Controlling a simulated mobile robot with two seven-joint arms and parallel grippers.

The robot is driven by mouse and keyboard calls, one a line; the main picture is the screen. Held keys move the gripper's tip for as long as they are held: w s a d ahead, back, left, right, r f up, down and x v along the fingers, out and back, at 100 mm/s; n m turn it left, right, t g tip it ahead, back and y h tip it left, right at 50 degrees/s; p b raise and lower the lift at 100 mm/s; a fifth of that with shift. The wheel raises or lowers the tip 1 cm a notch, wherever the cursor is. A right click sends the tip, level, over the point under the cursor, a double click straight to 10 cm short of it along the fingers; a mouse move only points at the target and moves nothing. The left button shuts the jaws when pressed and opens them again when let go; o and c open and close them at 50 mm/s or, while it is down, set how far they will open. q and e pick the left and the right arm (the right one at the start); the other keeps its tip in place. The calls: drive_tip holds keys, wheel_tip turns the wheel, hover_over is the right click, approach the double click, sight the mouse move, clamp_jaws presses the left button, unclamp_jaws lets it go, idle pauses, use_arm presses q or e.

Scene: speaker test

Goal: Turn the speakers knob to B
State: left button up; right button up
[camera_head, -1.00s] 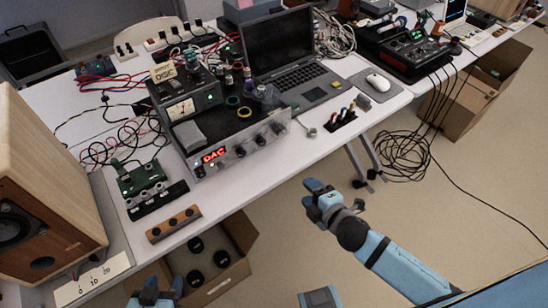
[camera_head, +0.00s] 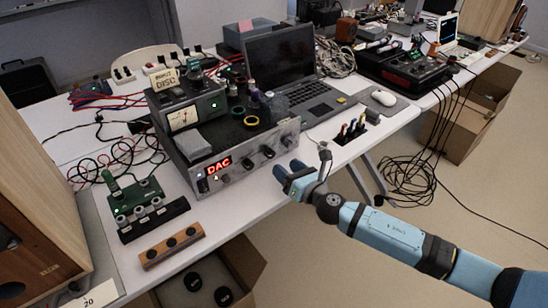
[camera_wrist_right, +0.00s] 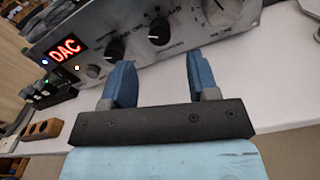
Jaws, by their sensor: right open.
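The silver-fronted amplifier (camera_head: 255,160) stands on the white table with a red "DAC" display (camera_head: 219,166) and a row of dark knobs. Its front also shows in the right wrist view, with a left knob (camera_wrist_right: 115,49), a middle knob (camera_wrist_right: 160,32) and a right knob (camera_wrist_right: 216,12). The lettering is too small to tell which is the speakers knob or where it points. My right gripper (camera_head: 289,170) is open and empty, in front of the amplifier's right half. In the wrist view its two blue fingers (camera_wrist_right: 160,78) point at the panel, apart from the knobs. My left gripper is out of view.
A laptop (camera_head: 290,85) and a small meter box (camera_head: 187,112) stand behind and on the amplifier. A wooden block (camera_head: 171,246) and a black switch strip (camera_head: 154,220) lie front left. A wooden speaker (camera_head: 35,190) is at left. The table strip before the amplifier is clear.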

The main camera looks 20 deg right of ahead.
sight(272, 156)
drive_tip(key=x, duration=0.6)
drive_tip(key=shift+w, duration=0.15)
drive_tip(key=shift+c, duration=0.2)
drive_tip(key=c, duration=0.9)
